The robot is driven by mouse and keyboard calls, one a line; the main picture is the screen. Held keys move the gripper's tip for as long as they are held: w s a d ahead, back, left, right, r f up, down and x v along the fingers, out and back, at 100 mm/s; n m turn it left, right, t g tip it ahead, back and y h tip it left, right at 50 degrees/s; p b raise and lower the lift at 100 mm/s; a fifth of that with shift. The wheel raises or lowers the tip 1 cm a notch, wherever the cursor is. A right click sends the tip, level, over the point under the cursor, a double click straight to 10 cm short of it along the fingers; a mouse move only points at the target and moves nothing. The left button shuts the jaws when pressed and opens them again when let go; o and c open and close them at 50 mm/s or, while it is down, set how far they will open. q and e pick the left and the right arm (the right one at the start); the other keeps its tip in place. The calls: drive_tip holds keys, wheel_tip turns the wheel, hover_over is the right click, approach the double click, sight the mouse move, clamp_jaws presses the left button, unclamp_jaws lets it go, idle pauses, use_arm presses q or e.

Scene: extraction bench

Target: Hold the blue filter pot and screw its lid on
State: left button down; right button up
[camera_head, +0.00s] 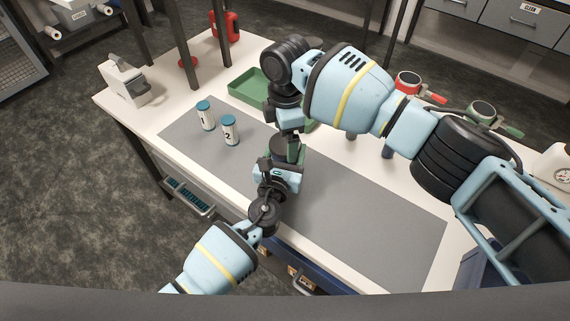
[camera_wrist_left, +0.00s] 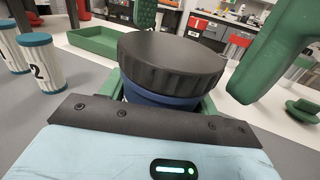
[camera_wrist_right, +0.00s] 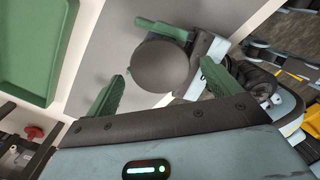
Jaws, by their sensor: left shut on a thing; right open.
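The blue filter pot (camera_wrist_left: 165,98) stands between my left gripper's green fingers (camera_wrist_left: 160,105), which are shut on it. The black ribbed lid (camera_wrist_left: 170,60) sits over its top and looks level; whether the thread is engaged I cannot tell. In the right wrist view the lid (camera_wrist_right: 162,66) is a round dark disc covering the pot. My right gripper (camera_wrist_right: 165,75) is open, its green fingers on either side of the lid and apart from it. In the head view my right gripper (camera_head: 292,148) is just above my left one (camera_head: 278,170), and the pot and lid are mostly hidden.
Two white, blue-capped containers marked 1 (camera_head: 205,116) and 2 (camera_head: 230,130) stand on the grey mat (camera_head: 375,215). A green tray (camera_head: 245,92) lies behind. Red (camera_head: 408,84) and green-handled (camera_head: 482,110) devices stand at the right back. The mat's right side is clear.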

drive_tip(key=shift+r, duration=1.2)
drive_tip(key=shift+c, duration=0.4)
drive_tip(key=shift+r+n, duration=1.7)
drive_tip(key=shift+r, duration=0.05)
drive_tip(key=shift+f, duration=4)
drive_tip(key=shift+c, duration=0.3)
